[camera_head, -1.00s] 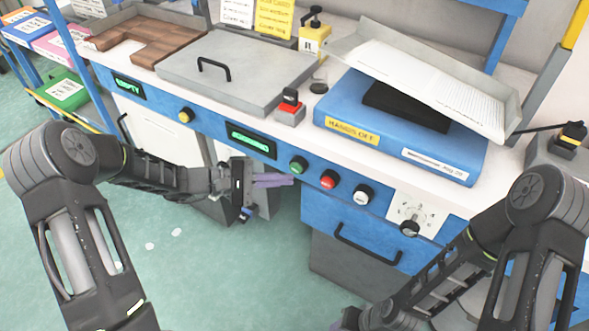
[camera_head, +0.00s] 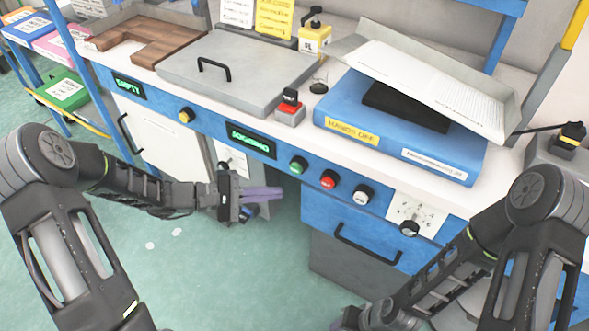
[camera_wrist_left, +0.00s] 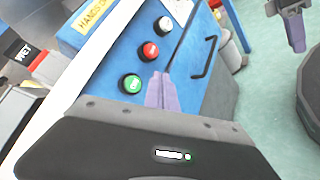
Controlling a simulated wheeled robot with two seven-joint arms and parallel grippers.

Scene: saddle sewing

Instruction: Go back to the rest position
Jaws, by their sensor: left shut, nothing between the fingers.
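My left gripper (camera_head: 262,193), with purple fingers, is shut and empty. It hangs in the air in front of the workbench, below the green button (camera_head: 298,164). In the left wrist view its fingers (camera_wrist_left: 160,92) lie together, with the green, red and white buttons beyond them. My right arm comes in at the lower right. Of my right gripper (camera_head: 347,320) only a purple bit shows at the bottom edge in the head view, and its jaws cannot be made out.
The workbench carries a grey lid (camera_head: 235,72), a red button box (camera_head: 290,108) and a blue machine (camera_head: 400,130). A drawer handle (camera_head: 366,243) sits on the blue front. A shelf with bins (camera_head: 62,92) stands at left. Green floor lies clear at lower middle.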

